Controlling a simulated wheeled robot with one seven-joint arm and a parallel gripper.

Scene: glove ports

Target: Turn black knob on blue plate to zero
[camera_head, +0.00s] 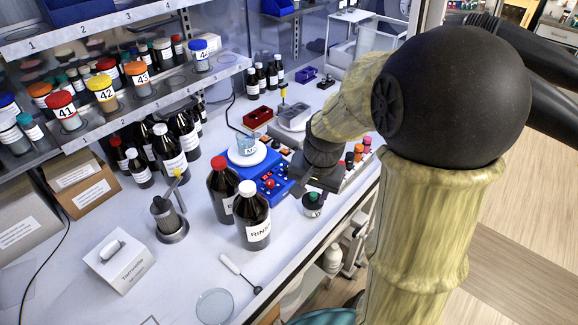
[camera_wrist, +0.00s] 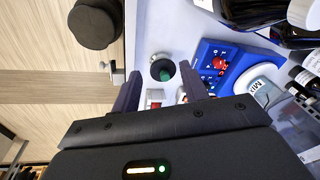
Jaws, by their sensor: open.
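The blue plate (camera_head: 268,181) is a blue unit with a round white top, standing behind the dark bottles in the head view. In the wrist view the blue plate (camera_wrist: 226,68) lies to the right of my gripper. A red round part (camera_wrist: 219,63) with light markings beside it shows on its front panel. I cannot make out a black knob clearly in either view. My gripper (camera_wrist: 158,70) is open, with nothing between its fingers, apart from the plate. In the head view my dark gripper (camera_head: 318,180) hangs just right of the plate and hides part of that area.
A small green-topped jar (camera_head: 313,204) stands close to my gripper, near the bench's front edge. Two large dark bottles (camera_head: 252,215) stand in front of the plate. A metal stand (camera_head: 170,220) is farther left.

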